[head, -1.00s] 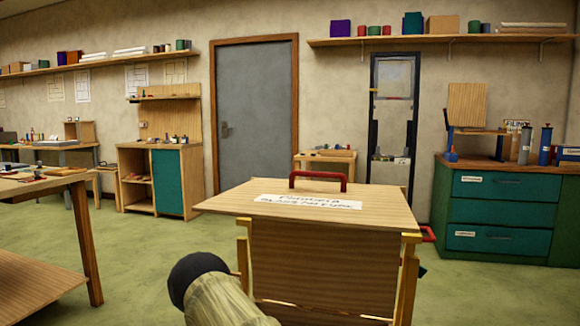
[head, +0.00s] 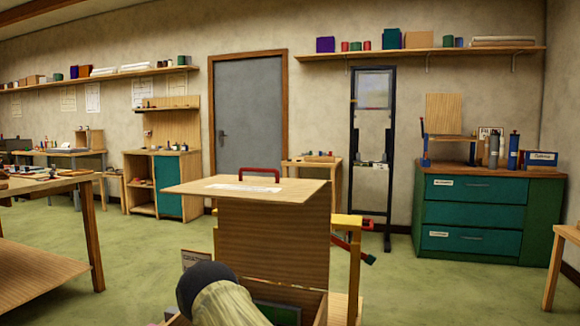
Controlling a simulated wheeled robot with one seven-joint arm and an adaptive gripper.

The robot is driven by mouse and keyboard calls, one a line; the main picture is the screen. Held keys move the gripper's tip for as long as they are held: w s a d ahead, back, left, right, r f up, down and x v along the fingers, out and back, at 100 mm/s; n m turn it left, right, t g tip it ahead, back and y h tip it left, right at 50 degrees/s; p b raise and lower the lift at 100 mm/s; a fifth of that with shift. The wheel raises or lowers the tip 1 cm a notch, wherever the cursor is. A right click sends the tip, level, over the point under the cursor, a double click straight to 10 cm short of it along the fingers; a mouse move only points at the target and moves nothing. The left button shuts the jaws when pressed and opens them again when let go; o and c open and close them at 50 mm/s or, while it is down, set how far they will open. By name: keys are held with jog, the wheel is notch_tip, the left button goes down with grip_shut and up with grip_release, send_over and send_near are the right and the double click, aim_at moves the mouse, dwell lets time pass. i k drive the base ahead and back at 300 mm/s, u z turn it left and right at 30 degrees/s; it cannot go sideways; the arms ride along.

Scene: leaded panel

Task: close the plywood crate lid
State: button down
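The plywood crate (head: 313,308) is at the bottom centre, cut off by the picture's lower edge. Part of its open inside shows, with something dark green in it. An upright plywood panel (head: 272,245) rises at its far side. On top of the panel is a flat, roughly level plywood board (head: 200,190) with a white label and a red handle (head: 250,174). I cannot tell how the board and the upright panel are joined. My arm covers the crate's front left. My gripper is not visible.
A wooden stand with red clamp parts (head: 352,250) is right beside the crate. A workbench (head: 60,187) is at left, a green drawer cabinet (head: 478,212) at back right, and a wooden table edge (head: 560,240) at far right. Green floor is free between them.

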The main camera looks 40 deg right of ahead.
aim_at(277, 230)
jog(key=z, duration=1.05)
